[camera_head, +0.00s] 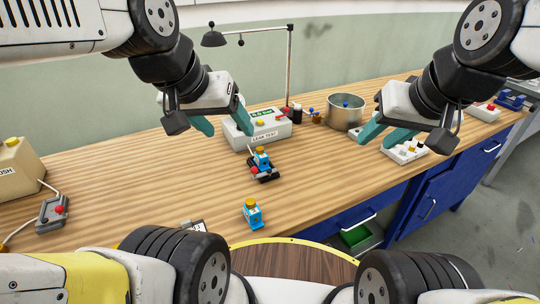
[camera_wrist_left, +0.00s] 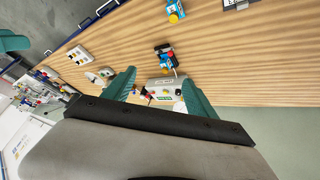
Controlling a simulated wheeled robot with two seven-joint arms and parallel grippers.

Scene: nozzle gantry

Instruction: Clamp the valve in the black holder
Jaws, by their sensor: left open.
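A small blue valve (camera_head: 253,215) with a yellow top stands on the table near its front edge. It also shows at the top of the left wrist view (camera_wrist_left: 174,12). The black holder (camera_head: 266,177) sits behind it, with a red knob at its side. A second blue piece with a yellow top (camera_head: 262,160) stands at the holder; whether it is clamped I cannot tell. The holder also shows in the left wrist view (camera_wrist_left: 163,48). My left gripper (camera_head: 224,122) is open and empty, above the table and behind-left of the holder. My right gripper (camera_head: 386,133) is open and empty at the right.
A grey leak test box (camera_head: 262,132) with a lamp stand stands behind the holder. A metal pot (camera_head: 345,111) and a white block with several knobs (camera_head: 404,151) are to the right. A beige container (camera_head: 18,167) and control box (camera_head: 52,214) are at left. The left-middle table is clear.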

